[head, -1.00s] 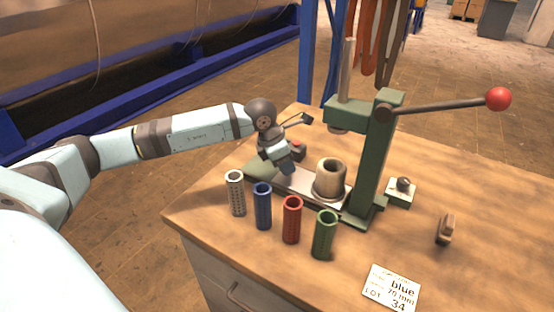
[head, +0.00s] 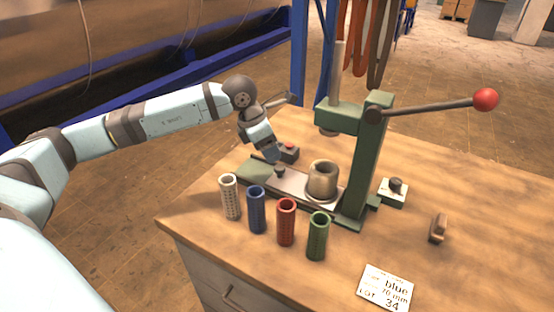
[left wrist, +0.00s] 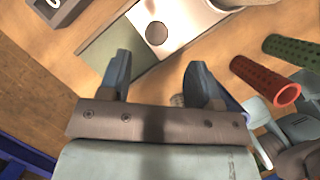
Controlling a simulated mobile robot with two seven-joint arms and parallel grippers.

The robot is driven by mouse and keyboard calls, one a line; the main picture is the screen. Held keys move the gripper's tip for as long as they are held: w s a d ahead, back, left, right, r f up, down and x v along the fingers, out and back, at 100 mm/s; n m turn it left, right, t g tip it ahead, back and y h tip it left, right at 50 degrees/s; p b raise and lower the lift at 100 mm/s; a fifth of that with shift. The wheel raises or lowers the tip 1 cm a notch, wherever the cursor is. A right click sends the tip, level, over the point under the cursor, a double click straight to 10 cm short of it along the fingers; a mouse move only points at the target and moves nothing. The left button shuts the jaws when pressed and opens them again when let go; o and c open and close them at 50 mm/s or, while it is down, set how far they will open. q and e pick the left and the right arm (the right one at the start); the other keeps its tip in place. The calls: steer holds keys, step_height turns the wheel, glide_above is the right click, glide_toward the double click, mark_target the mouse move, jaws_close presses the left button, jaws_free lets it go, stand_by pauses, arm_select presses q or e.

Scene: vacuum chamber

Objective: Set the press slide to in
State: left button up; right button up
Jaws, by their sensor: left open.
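The green press (head: 362,160) stands on the wooden bench. Its slide (head: 297,185) is a pale metal plate in a green base, carrying a thick tan cup (head: 322,182) close to the press column, roughly below the ram (head: 329,130). A small dark knob (head: 280,171) sits at the slide's left end; in the left wrist view the knob (left wrist: 156,33) shows from above as a brown disc. My left gripper (head: 272,155) is open and empty, just above and behind the knob. Its two fingers (left wrist: 158,75) are apart, with the knob beyond their tips. My right gripper is out of view.
White, blue, red and green perforated tubes (head: 256,210) stand in front of the slide. The red-balled lever (head: 485,99) extends right. A card (head: 386,288) reads blue, 70 mm, LOT 34. The right bench is mostly clear.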

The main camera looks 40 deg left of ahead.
arm_select(q)
steer(key=v, duration=0.6)
steer(key=shift+r, duration=0.3)
steer(key=shift+s, duration=0.1)
